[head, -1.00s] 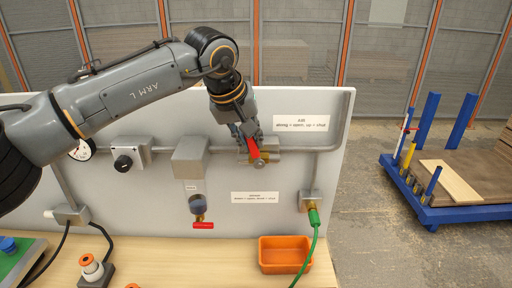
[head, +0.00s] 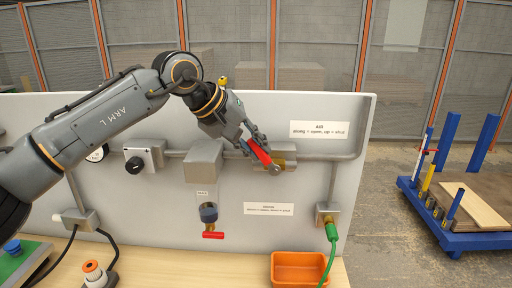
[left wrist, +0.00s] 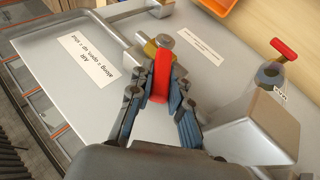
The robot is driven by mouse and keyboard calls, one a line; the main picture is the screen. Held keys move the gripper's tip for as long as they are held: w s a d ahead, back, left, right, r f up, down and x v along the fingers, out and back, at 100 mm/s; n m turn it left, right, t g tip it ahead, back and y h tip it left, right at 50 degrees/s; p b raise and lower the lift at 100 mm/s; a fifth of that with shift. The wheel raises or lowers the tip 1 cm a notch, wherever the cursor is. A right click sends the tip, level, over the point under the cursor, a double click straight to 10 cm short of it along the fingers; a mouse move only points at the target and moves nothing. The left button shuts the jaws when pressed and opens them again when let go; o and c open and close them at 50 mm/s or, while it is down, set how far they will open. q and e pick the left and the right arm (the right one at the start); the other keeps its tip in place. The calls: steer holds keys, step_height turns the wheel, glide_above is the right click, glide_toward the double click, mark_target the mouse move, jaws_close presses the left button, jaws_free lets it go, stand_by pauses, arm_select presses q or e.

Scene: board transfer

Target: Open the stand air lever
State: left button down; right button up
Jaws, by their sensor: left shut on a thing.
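The stand air lever is a red handle (head: 259,153) on a brass valve (head: 284,153) in the pipe on the grey panel. It slants from the pivot at lower right to upper left, between upright and in line with the pipe. My left gripper (head: 252,145) is shut on the handle, with a finger on each side. In the left wrist view the red handle (left wrist: 161,76) sits between the fingers (left wrist: 157,92), the brass valve just beyond. A white AIR label (head: 319,130) is right of the valve. My right gripper is out of view.
A second valve with a small red handle (head: 213,235) hangs below a grey box (head: 203,160). An orange bin (head: 299,269) stands on the wooden bench near a green hose (head: 331,240). A blue cart (head: 470,238) is at right on open floor.

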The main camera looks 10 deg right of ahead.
arm_select(q)
steer(key=c, duration=1.2)
jaws_free()
steer(key=v, duration=1.2)
steer(key=shift+w+a, duration=0.1)
steer(key=shift+a, duration=0.05)
